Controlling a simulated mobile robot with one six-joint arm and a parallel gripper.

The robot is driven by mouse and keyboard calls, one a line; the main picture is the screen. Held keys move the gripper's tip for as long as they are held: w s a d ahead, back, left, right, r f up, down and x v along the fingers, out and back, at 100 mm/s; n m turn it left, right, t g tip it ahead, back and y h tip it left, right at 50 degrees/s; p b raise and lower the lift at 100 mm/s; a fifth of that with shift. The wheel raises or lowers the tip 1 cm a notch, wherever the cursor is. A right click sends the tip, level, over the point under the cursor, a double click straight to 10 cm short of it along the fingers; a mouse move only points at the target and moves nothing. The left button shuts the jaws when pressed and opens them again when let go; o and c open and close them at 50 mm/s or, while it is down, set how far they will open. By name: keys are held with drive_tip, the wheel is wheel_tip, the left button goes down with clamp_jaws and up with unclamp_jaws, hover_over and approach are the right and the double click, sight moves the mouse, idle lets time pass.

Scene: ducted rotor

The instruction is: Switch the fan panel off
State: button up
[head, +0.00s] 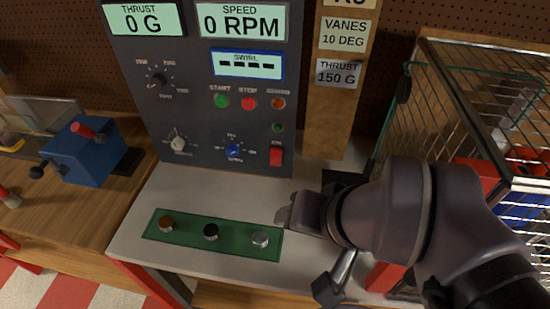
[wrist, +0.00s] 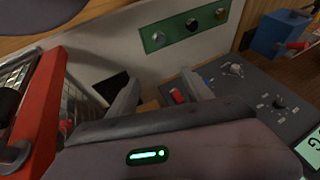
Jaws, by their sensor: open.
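The dark grey fan panel (head: 190,125) stands upright at the back of the white bench. Its displays read THRUST 0 G and SPEED 0 RPM, and the swirl display (head: 247,65) shows dashes. A red switch (head: 276,156) sits at its lower right. A green START button (head: 222,101) and a red STOP button (head: 248,103) sit above. My gripper (head: 286,213) is open and empty over the bench, in front of and below the red switch, apart from it. In the wrist view the red switch (wrist: 178,96) shows between the fingers, near one finger, and the panel (wrist: 250,90) lies to the right.
A green strip (head: 188,234) with several round knobs lies on the bench front. A wire cage (head: 480,110) stands at the right, close to my arm. A wooden post (head: 330,115) with labels rises beside the panel. A blue box (head: 85,152) with a red handle stands left.

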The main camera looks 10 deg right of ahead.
clamp_jaws()
idle(1.4)
